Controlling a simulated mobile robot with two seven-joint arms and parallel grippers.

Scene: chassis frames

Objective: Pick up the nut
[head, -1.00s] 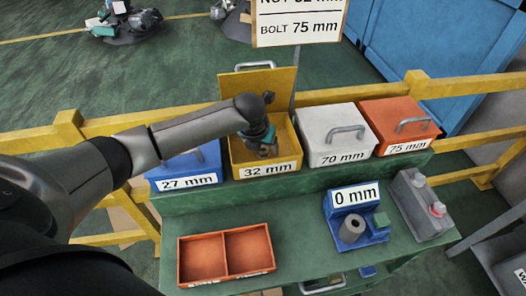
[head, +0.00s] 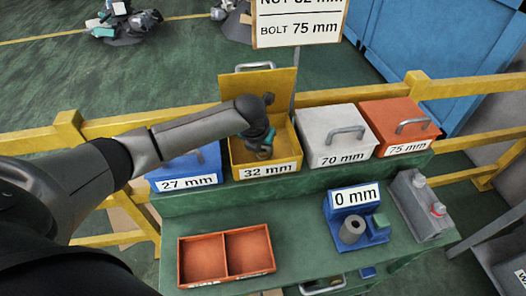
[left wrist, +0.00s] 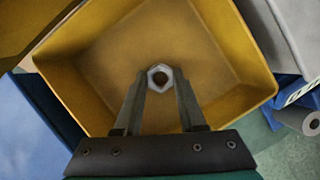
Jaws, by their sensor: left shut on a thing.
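A grey hex nut (left wrist: 160,83) is held between the fingertips of my left gripper (left wrist: 160,92) in the left wrist view. The gripper is shut on it inside the yellow bin labelled 32 mm (left wrist: 95,62). In the head view my left gripper (head: 262,152) reaches down into the open yellow bin (head: 236,155), whose lid is raised behind it. A small part of the nut may show under the gripper there, but it is too small to tell. My right gripper is not in view.
Beside the yellow bin are a blue 27 mm bin (head: 187,167), a closed white 70 mm bin (head: 340,142) and a closed red 75 mm bin (head: 405,135). A red two-part tray (head: 224,283) and a blue 0 mm gauge (head: 372,236) stand on the green bench (head: 300,230).

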